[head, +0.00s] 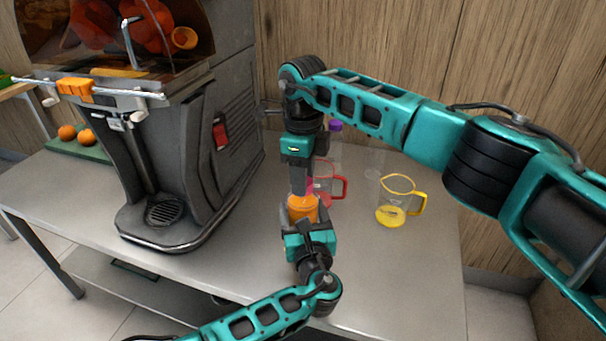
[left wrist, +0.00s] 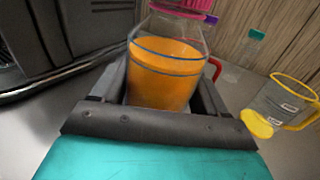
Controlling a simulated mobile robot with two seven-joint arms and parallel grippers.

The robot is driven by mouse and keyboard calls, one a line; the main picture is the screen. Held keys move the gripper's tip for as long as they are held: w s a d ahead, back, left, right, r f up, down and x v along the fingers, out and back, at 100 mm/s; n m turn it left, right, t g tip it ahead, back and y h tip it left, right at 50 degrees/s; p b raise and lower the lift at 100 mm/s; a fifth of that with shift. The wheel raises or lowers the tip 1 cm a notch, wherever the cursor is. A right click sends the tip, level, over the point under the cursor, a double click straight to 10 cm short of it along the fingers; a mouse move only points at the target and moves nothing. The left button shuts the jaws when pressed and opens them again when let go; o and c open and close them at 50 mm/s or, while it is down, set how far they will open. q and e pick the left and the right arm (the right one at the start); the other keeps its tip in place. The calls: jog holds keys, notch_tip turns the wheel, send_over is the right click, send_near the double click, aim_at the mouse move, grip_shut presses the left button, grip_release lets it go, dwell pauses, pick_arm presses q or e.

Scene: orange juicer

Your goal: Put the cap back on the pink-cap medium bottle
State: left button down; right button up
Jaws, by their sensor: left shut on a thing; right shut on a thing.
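The medium bottle (head: 302,208), clear with orange juice inside, stands upright between my two grippers. It fills the middle of the left wrist view (left wrist: 165,75). My left gripper (head: 304,226) is shut around its lower body from the front. My right gripper (head: 299,188) points straight down over the bottle's top, shut on the pink cap (left wrist: 184,11). The cap shows at the top edge of the left wrist view, at the bottle's mouth. Whether it is seated or just above the neck cannot be told. In the head view the right gripper mostly hides the cap.
A jug with a red handle (head: 339,187) stands close behind the bottle. A yellow-rimmed jug (head: 392,213) stands to the right. A purple-capped bottle (head: 336,126) and a green-capped bottle (left wrist: 256,36) are further back. The juicer (head: 185,170) stands left; the table's front right is clear.

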jog(key=o, duration=1.2)
jog(key=shift+o, duration=0.2)
jog(key=shift+r, duration=0.1)
notch_tip(320, 180, up, 12)
pick_arm(q)
grip_release()
